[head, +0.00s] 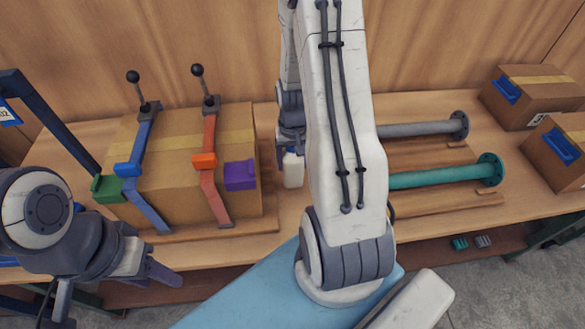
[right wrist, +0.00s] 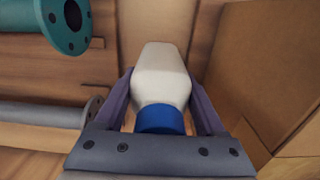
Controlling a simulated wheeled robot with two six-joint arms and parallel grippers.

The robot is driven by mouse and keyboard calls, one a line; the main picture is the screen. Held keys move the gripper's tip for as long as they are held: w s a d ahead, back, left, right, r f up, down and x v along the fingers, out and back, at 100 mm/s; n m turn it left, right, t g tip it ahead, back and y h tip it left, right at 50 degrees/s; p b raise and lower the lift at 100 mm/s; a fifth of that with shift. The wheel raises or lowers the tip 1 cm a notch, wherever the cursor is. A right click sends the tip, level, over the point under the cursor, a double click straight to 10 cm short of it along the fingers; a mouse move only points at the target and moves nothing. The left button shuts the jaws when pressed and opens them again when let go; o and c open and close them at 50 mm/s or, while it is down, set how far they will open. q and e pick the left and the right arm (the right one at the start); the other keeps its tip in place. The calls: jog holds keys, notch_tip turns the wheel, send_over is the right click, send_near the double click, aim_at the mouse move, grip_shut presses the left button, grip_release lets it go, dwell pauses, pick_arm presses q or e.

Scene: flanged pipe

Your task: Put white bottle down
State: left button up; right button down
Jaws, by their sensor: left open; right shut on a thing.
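The white bottle (head: 293,171) shows in the head view between the large strapped carton and my right arm, mostly bare on its lower part. In the right wrist view the white bottle (right wrist: 162,75) with its blue cap (right wrist: 160,119) is between the two fingers of my right gripper (right wrist: 160,98), which is shut on it. In the head view my right gripper (head: 291,143) is above the bottle, partly hidden by my arm. Whether the bottle's base touches the table cannot be told. My left gripper (head: 150,265) is open and empty at the lower left, by the table's front edge.
A large carton (head: 183,150) with blue and orange straps stands left of the bottle. A grey flanged pipe (head: 420,129) and a teal flanged pipe (head: 440,177) lie to the right on wooden supports. Two small cartons (head: 535,90) (head: 558,150) stand at far right.

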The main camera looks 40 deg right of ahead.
aim_at(291, 173)
jog(key=shift+a+f, duration=0.4)
jog(key=shift+f+p, duration=0.4)
jog(key=shift+f, duration=1.4)
jog(key=shift+f, duration=0.15)
grip_release()
